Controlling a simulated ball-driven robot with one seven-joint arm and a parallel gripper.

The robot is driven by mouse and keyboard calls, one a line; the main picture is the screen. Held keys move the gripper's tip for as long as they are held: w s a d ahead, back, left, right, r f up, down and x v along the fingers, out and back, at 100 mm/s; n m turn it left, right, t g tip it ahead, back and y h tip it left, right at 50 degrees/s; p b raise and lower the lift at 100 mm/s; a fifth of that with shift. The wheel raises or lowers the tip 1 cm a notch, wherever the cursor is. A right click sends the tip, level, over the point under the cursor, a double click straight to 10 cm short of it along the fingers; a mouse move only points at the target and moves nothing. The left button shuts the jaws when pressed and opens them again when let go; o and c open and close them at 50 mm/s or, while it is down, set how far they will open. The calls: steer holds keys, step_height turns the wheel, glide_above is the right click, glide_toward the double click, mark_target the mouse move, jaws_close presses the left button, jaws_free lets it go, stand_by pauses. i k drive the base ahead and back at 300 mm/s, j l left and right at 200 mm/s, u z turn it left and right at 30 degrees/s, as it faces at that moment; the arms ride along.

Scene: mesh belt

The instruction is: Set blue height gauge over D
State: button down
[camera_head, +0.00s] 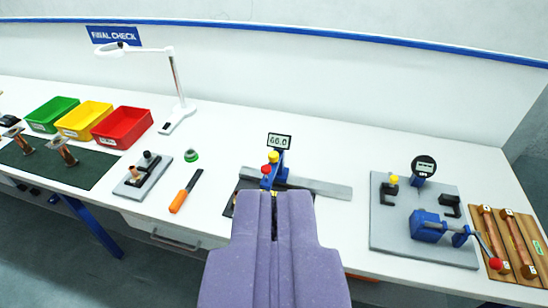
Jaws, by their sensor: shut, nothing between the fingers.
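The blue height gauge (279,172) stands on the white bench in the middle of the view. It has a display reading 60.0 and red and yellow knobs. A long grey bar (325,188) runs beside it to the right, over a dark patch. My purple gripper (274,196) is shut and empty, in front of the gauge in the picture; it hides the gauge's lower part and part of the bar. I cannot tell whether it touches the gauge. No mark D can be read.
Right of the gauge is a grey plate (390,235) with a dial and blue clamp, then a wooden tray (540,262) of rods. Left are an orange-handled tool (180,200), a small fixture (128,190), a green knob (191,155), a lamp (176,72) and green, yellow and red bins (124,127).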

mark_target(280, 143)
steer(key=i+l, duration=0.1)
steer(key=i, duration=0.9)
steer(key=i+l+u, duration=0.1)
steer(key=i, duration=0.9)
